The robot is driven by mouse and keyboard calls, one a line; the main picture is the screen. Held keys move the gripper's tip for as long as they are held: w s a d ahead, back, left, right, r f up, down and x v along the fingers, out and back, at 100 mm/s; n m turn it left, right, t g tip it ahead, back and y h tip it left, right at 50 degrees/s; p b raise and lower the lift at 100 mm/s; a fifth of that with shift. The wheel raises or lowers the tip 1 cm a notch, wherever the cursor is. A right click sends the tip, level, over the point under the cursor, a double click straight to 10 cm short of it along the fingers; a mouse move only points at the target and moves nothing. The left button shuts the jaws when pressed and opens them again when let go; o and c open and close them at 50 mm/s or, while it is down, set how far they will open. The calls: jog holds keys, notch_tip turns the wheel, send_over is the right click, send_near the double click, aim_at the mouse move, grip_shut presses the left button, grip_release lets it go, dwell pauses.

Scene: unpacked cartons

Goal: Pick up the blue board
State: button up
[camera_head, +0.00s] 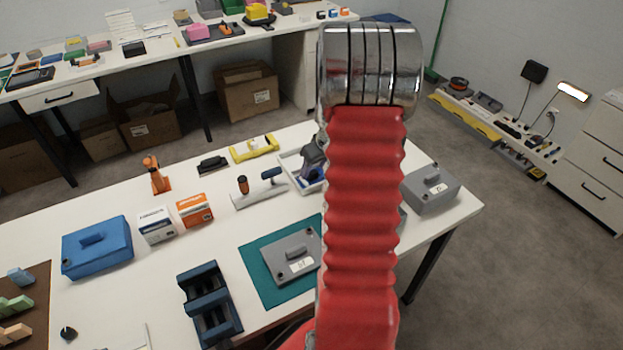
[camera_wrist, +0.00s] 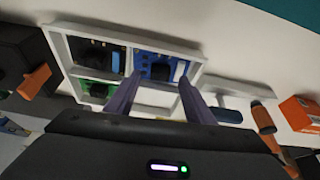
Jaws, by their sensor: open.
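The blue board (camera_wrist: 160,65) lies in a compartment of a white divided tray (camera_wrist: 60,45) in the wrist view. A small dark part and a pale strip sit on it. My gripper (camera_wrist: 160,77) is open, its two purple-grey fingers reaching over the tray with the tips at either side of the blue board. I cannot tell whether the tips touch it. My gripper (camera_head: 312,160) appears over the tray beside my red arm.
A dark board (camera_wrist: 95,54) and a green board (camera_wrist: 97,88) occupy neighbouring compartments. A tool with an orange handle (camera_head: 242,185) lies beside the tray, with a yellow object (camera_head: 254,147) behind. Orange box (camera_head: 195,209), blue case (camera_head: 97,250) and grey case (camera_head: 290,258) stand nearer.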

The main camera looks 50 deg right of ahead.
aim_at(313, 174)
jog(key=shift+x, duration=1.15)
jog(key=shift+c, duration=0.3)
jog(key=c, duration=1.1)
jog(key=shift+r, duration=0.15)
jog(key=shift+c, duration=0.2)
notch_tip(313, 174, up, 10)
jog(key=shift+a, duration=0.1)
